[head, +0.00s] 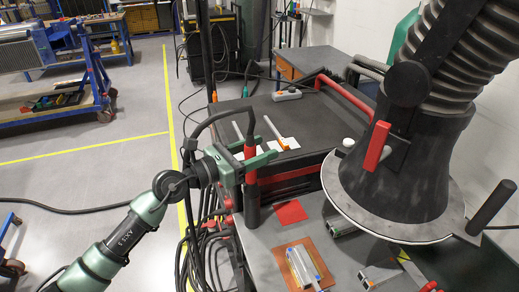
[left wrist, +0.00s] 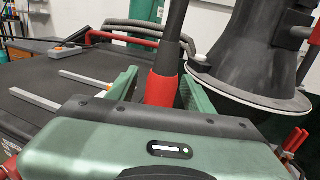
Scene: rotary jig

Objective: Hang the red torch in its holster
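The red torch (head: 251,165) stands upright, with a black cable rising from its top. Its lower end meets a dark upright tube (head: 252,207), which looks like the holster at the bench's left edge; how deep it sits in the tube I cannot tell. My left gripper (head: 256,155) has its two green fingers on either side of the torch. In the left wrist view the torch (left wrist: 162,88) is between the fingers, with a narrow gap on its left, so they look open around it. My right gripper is out of view.
A big black hood (head: 405,180) with a ribbed hose and a pale round flange stands at the right. A red pad (head: 291,212) and an orange-brown mat (head: 303,268) with metal parts lie on the grey bench. Loose black cables hang at the bench's left side.

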